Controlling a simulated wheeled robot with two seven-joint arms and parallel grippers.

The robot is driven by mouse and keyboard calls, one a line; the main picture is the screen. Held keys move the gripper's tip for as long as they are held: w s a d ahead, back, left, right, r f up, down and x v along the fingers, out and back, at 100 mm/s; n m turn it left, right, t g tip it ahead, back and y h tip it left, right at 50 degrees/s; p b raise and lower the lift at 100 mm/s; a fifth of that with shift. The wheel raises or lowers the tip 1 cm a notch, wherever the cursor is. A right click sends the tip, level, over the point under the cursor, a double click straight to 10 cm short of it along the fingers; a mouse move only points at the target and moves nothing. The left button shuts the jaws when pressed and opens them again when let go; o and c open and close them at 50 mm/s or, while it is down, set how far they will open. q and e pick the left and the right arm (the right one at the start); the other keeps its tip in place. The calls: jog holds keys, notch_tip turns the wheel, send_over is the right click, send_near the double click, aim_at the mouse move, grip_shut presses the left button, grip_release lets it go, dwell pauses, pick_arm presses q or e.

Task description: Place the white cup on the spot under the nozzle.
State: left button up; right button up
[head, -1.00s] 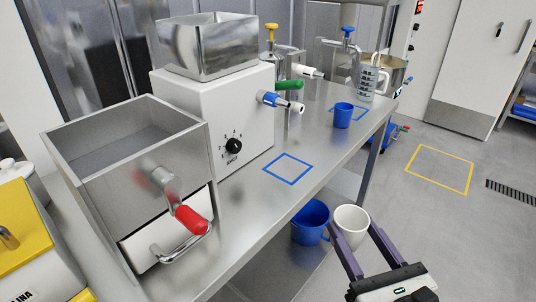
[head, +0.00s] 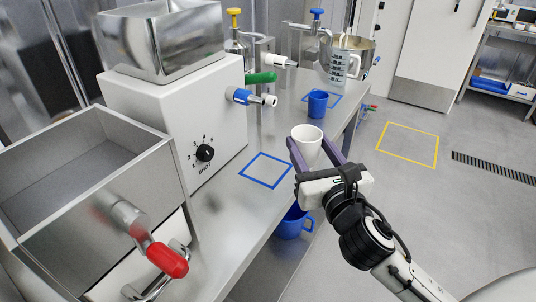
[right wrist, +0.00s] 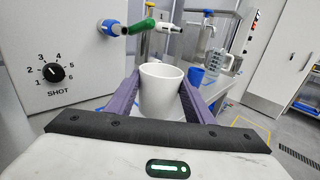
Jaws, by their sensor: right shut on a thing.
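The white cup (head: 307,142) is upright between the purple fingers of my right gripper (head: 318,158), which is shut on it. It is held at the counter's edge, to the right of the nearer blue square outline (head: 265,170). In the right wrist view the cup (right wrist: 160,90) fills the space between the fingers. The nozzle (head: 268,100) with a blue collar sticks out from the white machine (head: 180,115), above and behind that blue square. The spot inside the square is bare. My left gripper is not in view.
A blue cup (head: 317,103) stands by a farther blue square under another tap. A clear measuring jug (head: 337,70) stands behind it. A blue mug (head: 294,224) is below the counter top. A red-handled hopper (head: 90,190) fills the near left.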

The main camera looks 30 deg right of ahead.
jog(key=w+a+f, duration=0.1)
jog(key=w, duration=0.1)
jog(key=w+a+f, duration=0.1)
jog(key=w+a, duration=0.1)
jog(key=w, duration=0.1)
jog(key=w+a+f, duration=0.1)
jog(key=w+a, duration=0.1)
jog(key=w, duration=0.1)
jog(key=shift+w+f+b, duration=0.1)
jog(key=shift+w+b, duration=0.1)
jog(key=shift+b, duration=0.15)
notch_tip(320, 180, down, 4)
jog(key=shift+r+b, duration=0.25)
jog(key=shift+b, duration=0.35)
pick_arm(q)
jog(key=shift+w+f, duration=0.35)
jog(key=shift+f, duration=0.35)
pick_arm(e)
jog(key=shift+w+a+f, duration=0.1)
jog(key=shift+w+f, duration=0.05)
jog(key=shift+f, duration=0.1)
jog(key=o, duration=1.1)
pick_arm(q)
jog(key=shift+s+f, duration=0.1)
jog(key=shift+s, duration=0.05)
